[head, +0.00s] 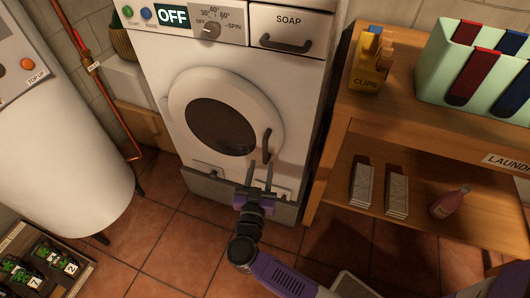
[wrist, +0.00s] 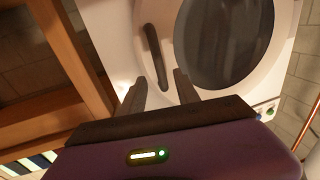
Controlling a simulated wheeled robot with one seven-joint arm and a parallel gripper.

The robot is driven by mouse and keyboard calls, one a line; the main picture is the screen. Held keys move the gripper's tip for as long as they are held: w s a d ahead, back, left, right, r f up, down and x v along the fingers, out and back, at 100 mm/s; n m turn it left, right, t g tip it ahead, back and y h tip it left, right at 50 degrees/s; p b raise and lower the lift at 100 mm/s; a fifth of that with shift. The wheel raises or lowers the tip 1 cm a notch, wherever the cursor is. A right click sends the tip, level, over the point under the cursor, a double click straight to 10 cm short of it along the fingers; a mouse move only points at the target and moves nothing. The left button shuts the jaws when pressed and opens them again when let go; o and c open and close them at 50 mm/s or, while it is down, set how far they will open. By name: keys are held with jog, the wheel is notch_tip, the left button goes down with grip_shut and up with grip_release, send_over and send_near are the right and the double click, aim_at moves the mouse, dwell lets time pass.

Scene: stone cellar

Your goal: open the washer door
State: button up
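The white washer (head: 310,95) stands at the centre of the head view. Its round door (head: 177,100) has a dark window (head: 220,125) and looks closed. A dark curved door handle (head: 266,143) is on the door's right side. My gripper (head: 260,176) is open and empty, just below the handle in the head view, its two fingers pointing at the washer. In the wrist view the handle (wrist: 155,58) lies beyond the fingertips (wrist: 160,80), apart from them. The door window also shows there (wrist: 222,40).
A wooden shelf unit (head: 345,115) stands close on the right, with a mint bin (head: 430,85), a clips box (head: 367,78) and a pink bottle (head: 450,203). A white tank (head: 60,140) is at left. A crate (head: 75,270) is at lower left. Tiled floor (head: 160,240) is clear before the washer.

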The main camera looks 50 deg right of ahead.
aim_at(265, 152)
jog(key=shift+b+x, duration=0.6)
jog(key=shift+x, duration=3.25)
grip_shut()
